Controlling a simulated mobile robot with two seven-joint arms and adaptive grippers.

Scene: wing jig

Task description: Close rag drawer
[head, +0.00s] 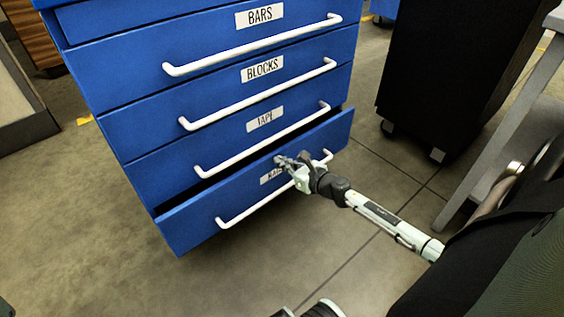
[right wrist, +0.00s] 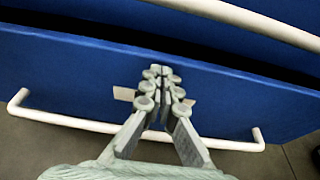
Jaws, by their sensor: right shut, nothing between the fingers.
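The rag drawer (head: 190,222) is the bottom drawer of a blue cabinet. It stands partly open, with a dark gap along its top edge. Its white bar handle (head: 250,210) runs across its front. My right gripper (head: 280,161) is at the drawer front, over the label, which it partly hides. In the right wrist view the gripper (right wrist: 162,72) is shut and empty, its fingertips against or very near the blue drawer front (right wrist: 235,103), above the handle (right wrist: 75,122). Whether they touch cannot be told. My left gripper is not in view.
The drawers above, labelled BARS (head: 259,15), BLOCKS (head: 262,69) and TAPE (head: 265,119), look shut. A black wheeled cabinet (head: 450,70) stands at the right, beside a grey frame (head: 500,115). The floor (head: 95,235) left of the drawer is clear.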

